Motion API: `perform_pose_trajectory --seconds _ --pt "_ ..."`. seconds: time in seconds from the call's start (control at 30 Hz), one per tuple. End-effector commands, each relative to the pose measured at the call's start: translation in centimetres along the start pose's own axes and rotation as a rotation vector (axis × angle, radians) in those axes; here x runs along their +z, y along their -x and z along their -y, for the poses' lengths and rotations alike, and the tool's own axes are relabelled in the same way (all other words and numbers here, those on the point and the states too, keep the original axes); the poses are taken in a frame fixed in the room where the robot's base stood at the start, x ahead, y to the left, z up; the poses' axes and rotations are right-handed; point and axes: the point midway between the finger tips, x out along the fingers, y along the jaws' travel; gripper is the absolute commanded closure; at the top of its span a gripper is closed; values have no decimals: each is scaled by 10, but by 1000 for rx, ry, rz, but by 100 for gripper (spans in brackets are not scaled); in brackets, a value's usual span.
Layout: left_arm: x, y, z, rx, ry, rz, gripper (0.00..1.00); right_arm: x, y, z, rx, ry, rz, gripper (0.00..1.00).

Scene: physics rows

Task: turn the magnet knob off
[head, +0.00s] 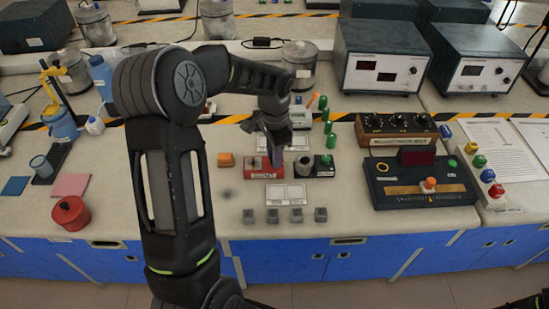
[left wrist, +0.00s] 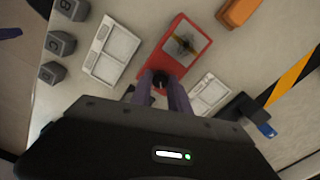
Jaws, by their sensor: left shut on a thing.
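The magnet is a red base (head: 254,172) on the bench, partly covered by my left gripper in the head view. In the left wrist view the red base (left wrist: 177,57) has a grey panel on top with a dark and yellowish mark. Its black knob (left wrist: 160,80) sits at the near end of the base. My left gripper (head: 276,152) reaches down over the base. In the left wrist view its fingers (left wrist: 160,90) stand on either side of the knob, closed on it. The knob is hidden in the head view. My right gripper is not in view.
An orange block (head: 226,160) lies left of the base, and a black box (head: 324,170) with a green top stands right. A black console (head: 425,190) is further right.

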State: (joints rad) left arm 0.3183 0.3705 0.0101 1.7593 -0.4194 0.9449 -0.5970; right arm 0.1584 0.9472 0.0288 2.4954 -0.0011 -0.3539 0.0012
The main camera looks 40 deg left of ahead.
Motion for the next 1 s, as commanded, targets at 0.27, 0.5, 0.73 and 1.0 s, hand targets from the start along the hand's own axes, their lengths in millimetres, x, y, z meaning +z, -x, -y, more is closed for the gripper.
perform_pose_trajectory --seconds 0.27,0.5,0.73,1.0 --pt "-1 -1 0 -1 260 -2 100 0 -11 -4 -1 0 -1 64" --pt "-1 0 0 -1 483 -3 100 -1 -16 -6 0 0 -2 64" --pt "-1 0 1 -2 660 -2 100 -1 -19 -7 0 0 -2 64" --pt "-1 1 1 -1 775 -2 100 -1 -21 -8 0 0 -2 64"
